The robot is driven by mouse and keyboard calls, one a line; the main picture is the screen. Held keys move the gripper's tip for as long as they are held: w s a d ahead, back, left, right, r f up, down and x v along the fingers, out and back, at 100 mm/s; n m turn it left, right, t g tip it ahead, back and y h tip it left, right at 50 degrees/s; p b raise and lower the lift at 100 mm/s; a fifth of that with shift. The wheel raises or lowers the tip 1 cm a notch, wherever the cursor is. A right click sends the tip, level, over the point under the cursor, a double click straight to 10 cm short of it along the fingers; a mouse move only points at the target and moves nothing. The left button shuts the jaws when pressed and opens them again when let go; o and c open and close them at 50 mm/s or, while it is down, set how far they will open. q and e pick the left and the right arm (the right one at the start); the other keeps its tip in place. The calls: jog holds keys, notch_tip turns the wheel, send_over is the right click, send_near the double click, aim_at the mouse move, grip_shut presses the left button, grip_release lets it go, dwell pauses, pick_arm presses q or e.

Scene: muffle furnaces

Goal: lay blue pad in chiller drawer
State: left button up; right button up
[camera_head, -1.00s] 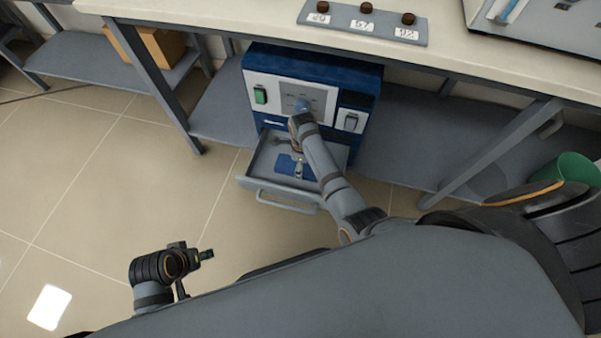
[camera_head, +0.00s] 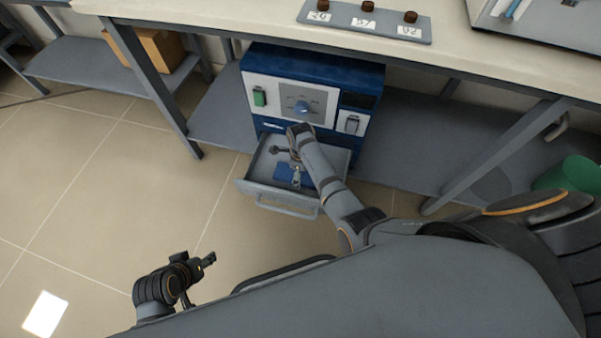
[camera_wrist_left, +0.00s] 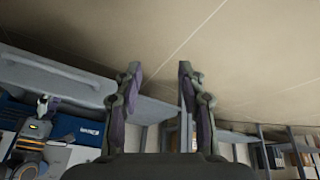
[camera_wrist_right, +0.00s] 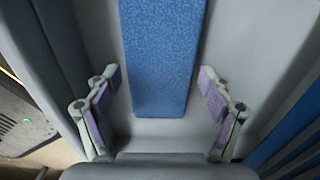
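The blue-and-white chiller (camera_head: 318,68) stands under the bench with its grey drawer (camera_head: 245,186) pulled out. The blue pad (camera_head: 308,180) lies flat on the drawer floor, partly hidden by my right arm and gripper in the head view. My right gripper (camera_head: 296,180) is inside the drawer area. In the right wrist view the pad (camera_wrist_right: 163,60) shows between its wide-open fingers, with a gap on both sides. My left gripper (camera_head: 210,259) is out over the floor at the lower left. Its fingers stand apart and empty in the left wrist view (camera_wrist_left: 158,70).
A bench (camera_head: 205,14) with steel legs spans above the chiller. It carries a numbered tray (camera_head: 335,18) with brown knobs. A cardboard box (camera_head: 158,48) sits on the shelf at left. A green bin (camera_head: 570,175) stands at right. The left floor is clear.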

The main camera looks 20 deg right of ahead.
jog(key=shift+r, duration=0.1)
pick_arm(q)
notch_tip(320, 180, up, 6)
jog(key=s+a+g+y+p, duration=0.1)
jog(key=a+g+p, duration=0.1)
jog(key=p, duration=0.3)
jog(key=shift+s+a+g, duration=0.2)
jog(key=shift+s+g, duration=0.1)
jog(key=shift+g, duration=0.3)
pick_arm(e)
notch_tip(320, 180, up, 12)
pick_arm(q)
jog(key=shift+r, duration=0.1)
